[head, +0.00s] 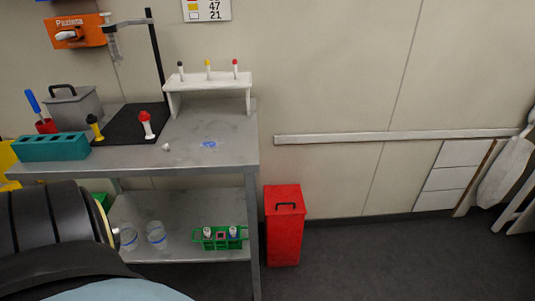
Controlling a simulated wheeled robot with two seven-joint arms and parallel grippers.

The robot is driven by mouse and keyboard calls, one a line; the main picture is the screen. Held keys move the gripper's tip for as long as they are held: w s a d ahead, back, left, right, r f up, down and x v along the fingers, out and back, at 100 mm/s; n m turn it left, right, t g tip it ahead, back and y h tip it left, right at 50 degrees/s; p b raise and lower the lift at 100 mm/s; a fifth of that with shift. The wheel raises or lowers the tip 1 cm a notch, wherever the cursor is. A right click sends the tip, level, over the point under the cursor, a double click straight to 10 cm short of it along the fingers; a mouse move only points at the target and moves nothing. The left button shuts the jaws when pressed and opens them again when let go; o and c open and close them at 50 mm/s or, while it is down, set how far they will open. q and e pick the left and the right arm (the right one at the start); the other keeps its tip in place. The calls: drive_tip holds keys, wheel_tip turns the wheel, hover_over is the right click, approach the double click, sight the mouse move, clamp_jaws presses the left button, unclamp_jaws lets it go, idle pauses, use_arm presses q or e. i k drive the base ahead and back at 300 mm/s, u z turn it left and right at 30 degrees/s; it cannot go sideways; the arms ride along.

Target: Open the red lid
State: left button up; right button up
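A tall red bin (285,238) stands on the floor to the right of the metal table. Its red lid (284,192) is on top and looks closed. A dark handle (286,206) shows near the top of the bin. Neither gripper is in view. A black, rounded part at the lower left looks like one of my arm links, and it hides part of the table's lower shelf.
The metal table (225,150) holds a white rack (210,80), a teal block (54,147), a grey lidded box (75,106) and a red-capped white piece (146,125). Its lower shelf holds glasses (156,236) and a green rack (219,238). The floor right of the bin is clear.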

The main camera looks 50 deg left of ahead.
sight(285, 199)
drive_tip(key=u, duration=0.85)
drive_tip(key=i, duration=0.9)
drive_tip(key=u, duration=0.8)
